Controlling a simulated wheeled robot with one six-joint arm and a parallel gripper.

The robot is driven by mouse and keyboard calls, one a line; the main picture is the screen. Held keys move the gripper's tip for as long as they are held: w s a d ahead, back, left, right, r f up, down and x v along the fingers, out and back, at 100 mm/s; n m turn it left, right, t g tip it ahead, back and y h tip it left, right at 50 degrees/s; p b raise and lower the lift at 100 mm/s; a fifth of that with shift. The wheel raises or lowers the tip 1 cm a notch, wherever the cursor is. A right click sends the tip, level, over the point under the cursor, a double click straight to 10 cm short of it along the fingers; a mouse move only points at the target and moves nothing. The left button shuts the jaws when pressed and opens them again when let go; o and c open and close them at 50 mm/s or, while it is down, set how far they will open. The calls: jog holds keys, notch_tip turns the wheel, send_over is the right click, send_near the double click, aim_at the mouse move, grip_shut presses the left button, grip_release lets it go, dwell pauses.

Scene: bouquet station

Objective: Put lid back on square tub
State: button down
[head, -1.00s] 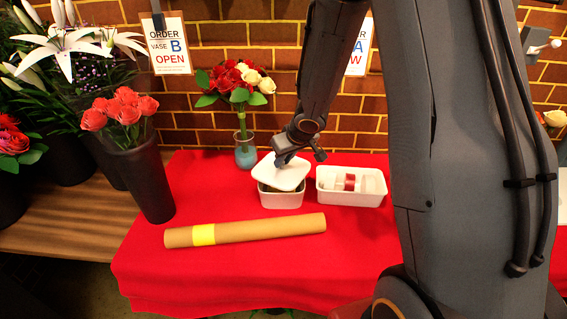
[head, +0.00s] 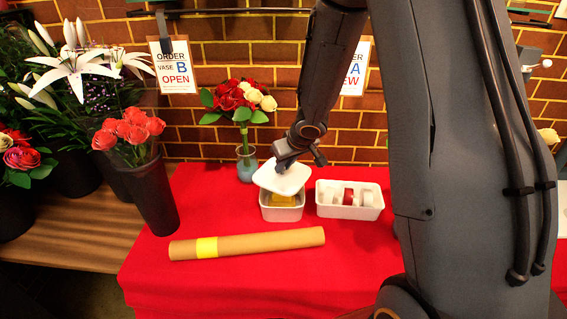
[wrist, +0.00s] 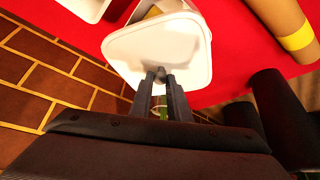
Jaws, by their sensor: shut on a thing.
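The white square tub (head: 281,211) stands on the red table with something yellow inside. The white lid (head: 283,179) is held above it, tilted and set a little toward the back, so the tub's front opening shows. My gripper (head: 290,163) is shut on the lid, seemingly by a small knob at its middle. In the wrist view the lid (wrist: 150,45) fills the space beyond my fingers (wrist: 161,78) and hides most of the tub.
A white tray (head: 350,211) with rolls, one red, stands just right of the tub. A cardboard tube (head: 262,241) with a yellow band lies in front. A small vase (head: 246,168) of red and white roses stands behind left. A black bucket (head: 150,200) of red flowers is at left.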

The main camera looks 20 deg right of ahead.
aim_at(284, 175)
jog(key=shift+f+b, duration=2)
jog(key=shift+b, duration=0.85)
jog(key=shift+f+b, duration=1.1)
jog(key=shift+p, duration=0.45)
jog(key=shift+f, duration=0.15)
jog(key=shift+p, duration=0.3)
jog(key=c, duration=1.1)
grip_release()
